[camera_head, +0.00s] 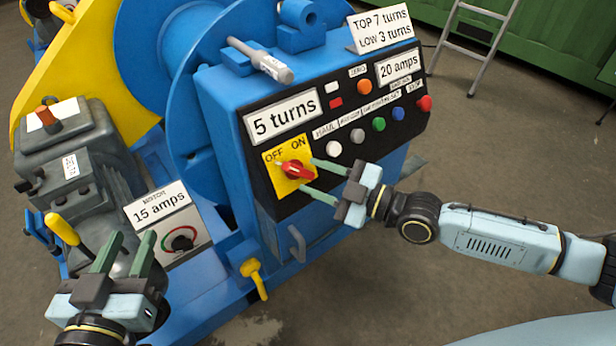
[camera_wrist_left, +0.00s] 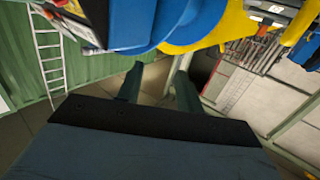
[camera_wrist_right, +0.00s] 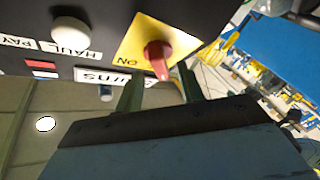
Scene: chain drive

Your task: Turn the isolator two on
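A red rotary knob (camera_head: 295,171) sits on a yellow OFF/ON plate (camera_head: 272,157) on the black control panel. Its handle points right, slightly downward, in the head view. In the right wrist view the red knob (camera_wrist_right: 158,60) stands out beside the word ON. No label reading "isolator two" is legible. My right gripper (camera_head: 309,176) is open, its fingertips near the knob, one above and one below its handle; contact cannot be told. My left gripper (camera_head: 132,235) is open and empty at lower left, in front of the grey machine.
A "15 amps" dial (camera_head: 180,240) and yellow lever (camera_head: 62,229) stand near my left gripper.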

